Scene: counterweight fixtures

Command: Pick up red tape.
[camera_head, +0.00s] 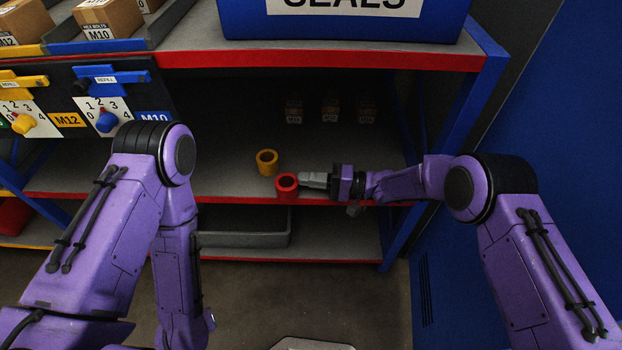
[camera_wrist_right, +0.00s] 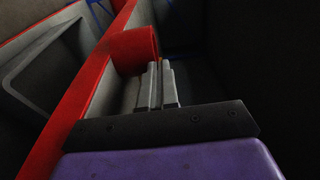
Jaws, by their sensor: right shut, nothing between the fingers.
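The red tape (camera_head: 287,183) is a short upright ring at the front edge of the middle shelf. It also shows in the right wrist view (camera_wrist_right: 133,48), just beyond the fingertips. My right gripper (camera_head: 302,178) reaches in from the right, level with the shelf, with its fingertips close beside the tape. In the right wrist view its two fingers (camera_wrist_right: 160,66) are together with nothing between them. I cannot tell whether they touch the tape. My left arm hangs at the left of the head view, and its gripper is not in view.
A yellow tape ring (camera_head: 267,161) stands behind and left of the red one. Several small boxes (camera_head: 330,110) sit deeper on the shelf. A grey tray (camera_head: 245,232) lies on the shelf below. A blue SEALS bin (camera_head: 345,27) is above. The shelf's red front lip (camera_head: 235,198) runs under the gripper.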

